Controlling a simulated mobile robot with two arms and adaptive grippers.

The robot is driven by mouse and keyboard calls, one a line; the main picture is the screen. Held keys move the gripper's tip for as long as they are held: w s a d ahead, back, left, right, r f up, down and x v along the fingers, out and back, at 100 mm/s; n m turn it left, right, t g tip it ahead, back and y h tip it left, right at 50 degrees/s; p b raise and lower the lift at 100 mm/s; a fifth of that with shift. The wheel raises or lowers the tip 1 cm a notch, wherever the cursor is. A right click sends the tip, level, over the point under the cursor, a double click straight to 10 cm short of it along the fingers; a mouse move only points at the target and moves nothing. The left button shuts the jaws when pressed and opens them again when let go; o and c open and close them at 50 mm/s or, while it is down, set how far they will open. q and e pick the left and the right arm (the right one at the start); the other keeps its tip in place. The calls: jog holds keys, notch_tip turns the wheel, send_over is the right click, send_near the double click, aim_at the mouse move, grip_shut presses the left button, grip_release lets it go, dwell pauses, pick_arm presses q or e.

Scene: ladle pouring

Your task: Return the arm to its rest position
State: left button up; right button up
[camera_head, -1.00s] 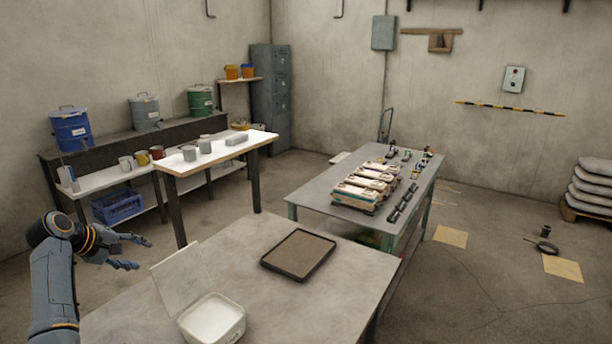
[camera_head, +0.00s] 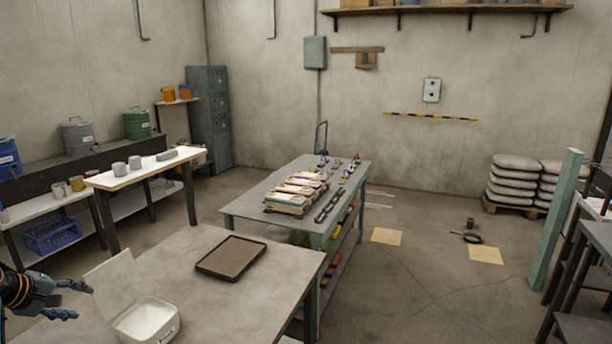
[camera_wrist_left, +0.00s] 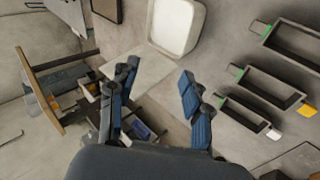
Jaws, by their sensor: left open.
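My left gripper (camera_head: 78,301) is at the lower left of the head view, with its fingers apart and nothing between them. It is left of an open white container (camera_head: 147,330) whose pale lid (camera_head: 112,282) stands tilted up behind it. In the left wrist view my left gripper (camera_wrist_left: 160,70) shows two spread blue fingers. The white container (camera_wrist_left: 175,25) appears beyond the fingertips there. My right gripper is in neither view.
The near grey table (camera_head: 210,305) carries the white container and a dark shallow tray (camera_head: 205,269). A second table (camera_head: 245,205) with bagged packs (camera_head: 295,190) stands behind it. A green post (camera_head: 555,220) stands at the right.

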pick_arm(q)
jog(key=s+d+f+m+g+y, duration=0.35)
jog(key=s+d+f+m, duration=0.45)
jog(key=s+d+f, duration=0.95)
jog(key=s+d+f+m, duration=0.1)
jog(key=s+d, duration=0.1)
jog(key=s+d+f+m, duration=0.1)
jog(key=s+d, duration=0.2)
jog(key=s+d+f+m+g+h, duration=0.1)
jog(key=s+d, duration=0.1)
jog(key=s, duration=0.1)
jog(key=shift+s+d+m, duration=0.15)
jog(key=shift+d+m, duration=0.15)
jog(key=shift+m, duration=0.1)
jog(key=s+d+r+m, duration=0.2)
jog(key=s+d+r, duration=0.1)
jog(key=s+d, duration=0.55)
jog(key=s+a+f+g+b, duration=0.1)
jog(key=s+f+g+b, duration=0.15)
jog(key=f, duration=2.55)
jog(key=s+a+f, duration=0.3)
jog(key=s+f, duration=1.4)
jog(key=shift+s+f+m+b, duration=0.2)
jog(key=shift+f+m+b, duration=0.1)
jog(key=shift+f+m, duration=0.1)
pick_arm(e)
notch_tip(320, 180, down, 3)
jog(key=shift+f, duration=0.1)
